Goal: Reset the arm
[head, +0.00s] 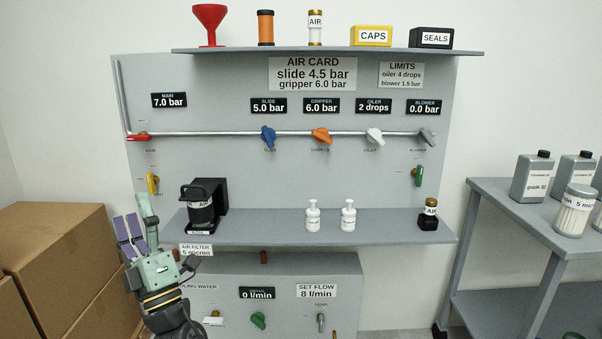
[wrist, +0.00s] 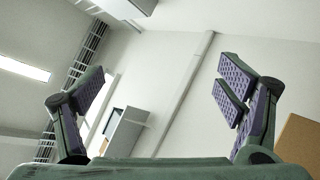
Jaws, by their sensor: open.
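My gripper (head: 140,228) is at the lower left in the head view, in front of the grey panel's left edge and pointing up. The wrist camera faces the ceiling and upper wall.
The grey panel (head: 290,80) carries coloured valve knobs, and its shelf (head: 270,232) holds a black filter unit (head: 203,207) and two white bottles. Cardboard boxes (head: 60,225) stand at the left. A grey side table (head: 500,190) with containers stands at the right.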

